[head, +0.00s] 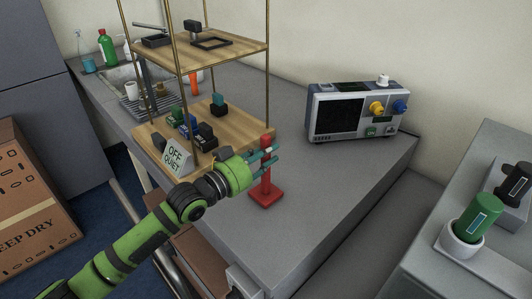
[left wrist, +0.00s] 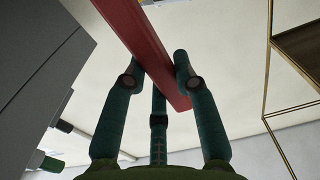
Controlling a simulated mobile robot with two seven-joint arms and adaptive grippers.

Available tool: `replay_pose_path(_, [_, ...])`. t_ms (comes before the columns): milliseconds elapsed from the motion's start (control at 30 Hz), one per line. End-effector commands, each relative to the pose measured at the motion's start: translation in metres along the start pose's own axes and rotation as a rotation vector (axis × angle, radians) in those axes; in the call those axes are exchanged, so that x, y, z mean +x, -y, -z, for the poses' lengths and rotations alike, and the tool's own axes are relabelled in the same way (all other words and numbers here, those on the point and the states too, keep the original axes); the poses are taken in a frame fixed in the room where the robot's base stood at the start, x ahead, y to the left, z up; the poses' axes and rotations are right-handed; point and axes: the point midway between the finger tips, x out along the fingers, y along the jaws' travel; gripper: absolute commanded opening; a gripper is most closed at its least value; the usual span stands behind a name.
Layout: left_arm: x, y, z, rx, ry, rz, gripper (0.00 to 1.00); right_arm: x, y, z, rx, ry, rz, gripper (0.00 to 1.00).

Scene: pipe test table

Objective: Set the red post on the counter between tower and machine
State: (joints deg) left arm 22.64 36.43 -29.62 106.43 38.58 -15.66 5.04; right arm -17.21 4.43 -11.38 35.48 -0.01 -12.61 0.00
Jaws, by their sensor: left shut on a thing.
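The red post (head: 266,185) is upright on a square red base, on or just above the grey counter (head: 310,190); I cannot tell if the base touches. It is between the wooden shelf tower (head: 240,125) on the left and the machine (head: 355,112) with a dark screen on the right. My left gripper (head: 268,157) is shut around the upper part of the post. In the left wrist view the red post (left wrist: 150,50) runs between the teal fingers. My right gripper is not in view.
A grey unit with a green cylinder (head: 478,218) in a white cup is at the right. The counter between post and machine is clear. A sink (head: 125,78) lies behind the tower.

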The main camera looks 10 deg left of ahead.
Motion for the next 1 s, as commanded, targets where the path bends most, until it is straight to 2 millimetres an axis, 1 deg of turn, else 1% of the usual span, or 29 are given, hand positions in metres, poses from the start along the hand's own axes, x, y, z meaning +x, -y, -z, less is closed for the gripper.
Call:
replay_pose_path(167, [0.0, 0.0, -0.001, 0.0, -0.003, 0.0, 0.0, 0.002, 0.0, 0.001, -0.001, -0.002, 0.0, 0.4])
replay_pose_path(200, [0.0, 0.0, -0.003, 0.0, -0.001, 0.0, 0.32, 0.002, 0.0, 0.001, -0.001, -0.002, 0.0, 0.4])
replay_pose_path(233, [0.0, 0.0, -0.002, 0.0, -0.001, 0.0, 0.44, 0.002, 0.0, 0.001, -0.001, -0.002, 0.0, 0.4])
replay_pose_path(267, [0.0, 0.0, -0.002, 0.0, 0.0, 0.0, 0.52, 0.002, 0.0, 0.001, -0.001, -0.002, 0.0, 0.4])
replay_pose_path(533, [0.0, 0.0, -0.002, 0.0, 0.0, 0.0, 0.52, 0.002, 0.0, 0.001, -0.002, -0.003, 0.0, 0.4])
replay_pose_path(667, [-0.001, 0.0, 0.001, 0.0, 0.001, 0.0, 0.52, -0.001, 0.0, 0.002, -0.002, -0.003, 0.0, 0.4])
replay_pose_path(767, [-0.013, 0.001, -0.002, -0.001, 0.002, 0.001, 0.52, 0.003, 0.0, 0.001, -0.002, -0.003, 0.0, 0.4])
replay_pose_path(867, [-0.033, 0.0, -0.003, 0.003, 0.004, 0.0, 0.52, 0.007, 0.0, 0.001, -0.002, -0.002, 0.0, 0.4])
replay_pose_path(1000, [-0.066, -0.001, -0.004, 0.003, 0.005, -0.002, 0.52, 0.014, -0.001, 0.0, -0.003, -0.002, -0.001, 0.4])
